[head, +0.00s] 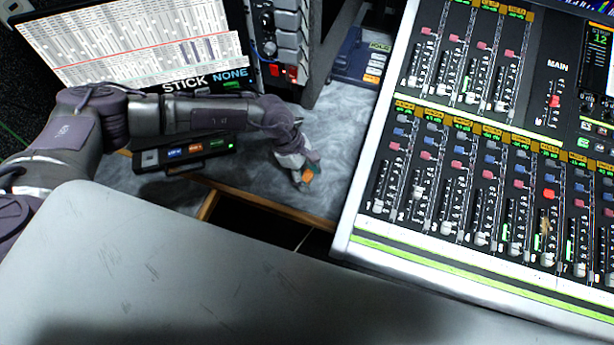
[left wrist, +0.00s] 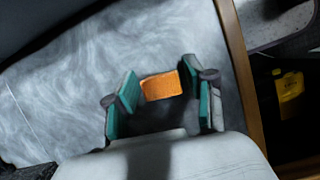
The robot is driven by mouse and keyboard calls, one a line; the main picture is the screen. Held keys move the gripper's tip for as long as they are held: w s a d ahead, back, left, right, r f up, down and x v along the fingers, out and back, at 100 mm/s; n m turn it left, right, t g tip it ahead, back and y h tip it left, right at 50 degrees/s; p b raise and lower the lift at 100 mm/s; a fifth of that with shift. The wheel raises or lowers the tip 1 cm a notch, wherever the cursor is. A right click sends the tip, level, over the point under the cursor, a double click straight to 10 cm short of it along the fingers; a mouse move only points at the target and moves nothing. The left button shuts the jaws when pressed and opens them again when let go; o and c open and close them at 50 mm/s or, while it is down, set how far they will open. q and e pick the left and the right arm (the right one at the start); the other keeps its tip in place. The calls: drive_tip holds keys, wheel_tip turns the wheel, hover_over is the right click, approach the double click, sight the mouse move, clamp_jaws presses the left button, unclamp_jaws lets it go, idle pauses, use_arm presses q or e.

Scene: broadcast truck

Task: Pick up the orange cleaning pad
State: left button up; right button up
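The orange cleaning pad (head: 307,176) lies on the grey marbled counter (head: 345,120), close to its front edge. In the left wrist view the pad (left wrist: 161,86) sits between the two teal-lined fingers of my left gripper (left wrist: 160,78). The fingers stand apart on either side of it, with only narrow gaps at the tips; I see no clear grip. In the head view my left gripper (head: 300,162) points down at the pad and hides part of it. My right gripper is not in view.
A large mixing console (head: 470,140) stands right of the pad. A small button box (head: 185,152) and a screen (head: 130,45) are on the left. A wooden edge (head: 262,200) borders a dark opening, where a yellow container (left wrist: 290,92) shows in the left wrist view.

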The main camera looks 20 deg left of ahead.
sight(309, 176)
use_arm(q)
drive_tip(key=c, duration=0.7)
drive_tip(key=shift+r, duration=0.1)
wheel_tip(309, 176, up, 10)
drive_tip(key=shift+f+b, duration=0.1)
drive_tip(key=shift+b, duration=0.45)
